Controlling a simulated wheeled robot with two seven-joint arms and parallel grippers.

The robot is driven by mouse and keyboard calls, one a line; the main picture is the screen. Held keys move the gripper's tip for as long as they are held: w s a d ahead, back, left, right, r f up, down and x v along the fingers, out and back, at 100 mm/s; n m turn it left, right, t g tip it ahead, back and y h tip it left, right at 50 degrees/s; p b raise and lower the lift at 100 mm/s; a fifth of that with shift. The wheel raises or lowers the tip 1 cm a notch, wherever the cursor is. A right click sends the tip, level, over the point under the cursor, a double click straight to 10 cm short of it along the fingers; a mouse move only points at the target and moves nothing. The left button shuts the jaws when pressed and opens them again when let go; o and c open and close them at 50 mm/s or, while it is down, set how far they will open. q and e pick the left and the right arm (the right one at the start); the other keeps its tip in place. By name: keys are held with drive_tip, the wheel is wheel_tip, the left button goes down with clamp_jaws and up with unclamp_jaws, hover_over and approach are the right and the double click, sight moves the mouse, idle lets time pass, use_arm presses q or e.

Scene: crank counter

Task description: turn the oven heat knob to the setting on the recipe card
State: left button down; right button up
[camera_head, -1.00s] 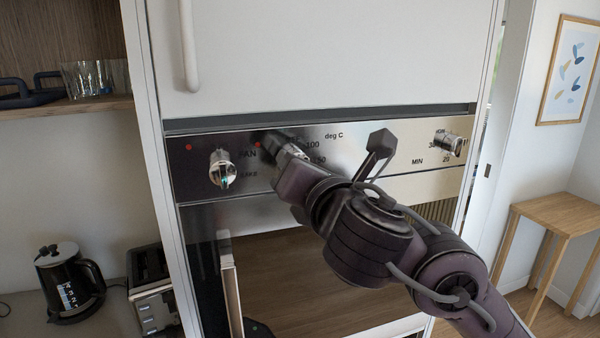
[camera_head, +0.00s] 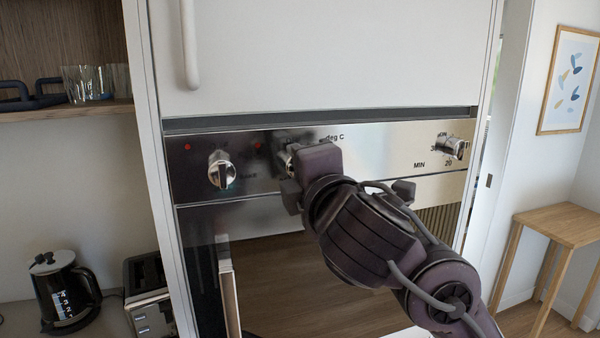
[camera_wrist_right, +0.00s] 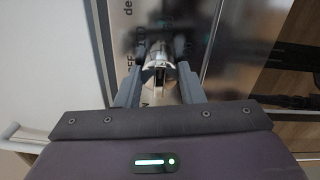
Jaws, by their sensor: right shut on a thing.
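The oven's metal heat knob (camera_wrist_right: 160,75) shows between my right gripper's fingers in the right wrist view. My right gripper (camera_wrist_right: 158,60) is shut on it, with one finger on each side. In the head view my right gripper (camera_head: 287,160) covers most of the knob and much of the scale around it. Only "deg C" reads at the upper right of the gripper. The wrist view shows part of "OFF" and a blurred number beside the knob. I see no recipe card. My left gripper is not in view.
The fan knob (camera_head: 222,172) is left of my gripper on the steel panel, and the minutes knob (camera_head: 451,147) is at its right end. A kettle (camera_head: 62,290) and a toaster (camera_head: 148,295) stand at lower left. A wooden side table (camera_head: 560,220) is at right.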

drive_tip(key=shift+f+m, duration=0.1)
drive_tip(key=shift+m, duration=0.7)
drive_tip(key=o, duration=1)
drive_tip(key=shift+s, duration=0.1)
drive_tip(key=v, duration=0.7)
drive_tip(key=shift+s+b, duration=0.3)
drive_tip(key=shift+b, duration=0.1)
drive_tip(key=shift+d, duration=0.2)
